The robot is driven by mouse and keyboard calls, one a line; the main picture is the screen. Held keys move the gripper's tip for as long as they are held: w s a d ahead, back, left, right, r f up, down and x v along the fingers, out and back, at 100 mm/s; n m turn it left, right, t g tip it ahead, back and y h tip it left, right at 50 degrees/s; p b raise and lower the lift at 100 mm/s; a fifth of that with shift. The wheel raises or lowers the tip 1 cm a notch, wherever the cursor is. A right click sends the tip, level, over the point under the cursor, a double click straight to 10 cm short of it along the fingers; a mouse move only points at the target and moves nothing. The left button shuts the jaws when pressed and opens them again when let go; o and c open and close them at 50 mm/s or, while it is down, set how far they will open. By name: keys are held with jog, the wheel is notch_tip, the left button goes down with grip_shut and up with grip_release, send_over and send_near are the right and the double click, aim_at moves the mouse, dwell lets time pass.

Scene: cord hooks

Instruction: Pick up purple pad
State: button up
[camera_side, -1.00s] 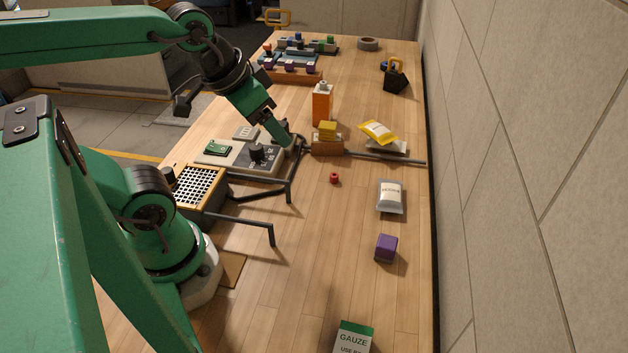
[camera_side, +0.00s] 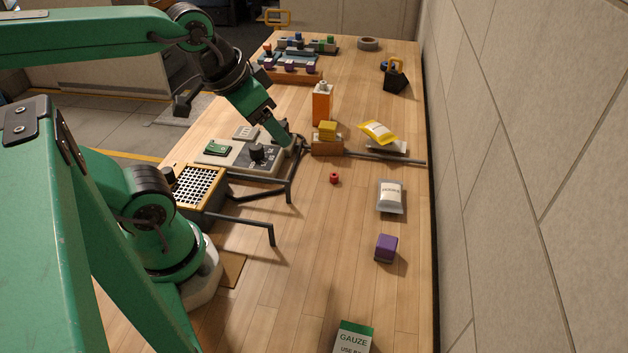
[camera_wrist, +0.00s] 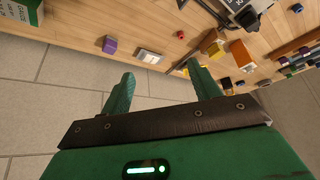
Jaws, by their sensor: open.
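The purple pad (camera_side: 386,248) looks like a small purple block on the wooden table, near the wall-side edge. It also shows in the wrist view (camera_wrist: 110,46), beyond my fingers and to their left. My gripper (camera_side: 294,142) is in the air near the grey panel with the black knob, well away from the purple pad. In the wrist view my gripper (camera_wrist: 160,72) has its two green fingers spread, with nothing between them.
A pouch (camera_side: 390,196) lies just beyond the purple pad, and a red ring (camera_side: 334,178) is to its left. A gauze box (camera_side: 352,338) stands at the front. Black hooks (camera_side: 250,222) stick out over the left side. Bare table surrounds the pad; the wall (camera_side: 520,200) is to its right.

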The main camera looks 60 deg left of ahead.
jog(key=n+g, duration=0.5)
jog(key=n, duration=0.2)
send_over(388, 241)
notch_tip(388, 241, down, 15)
jog(key=shift+a+f, duration=0.15)
jog(key=shift+d+f+g, duration=0.25)
jog(key=shift+f+g, duration=0.05)
jog(key=shift+f, duration=0.05)
jog(key=shift+f, duration=1.3)
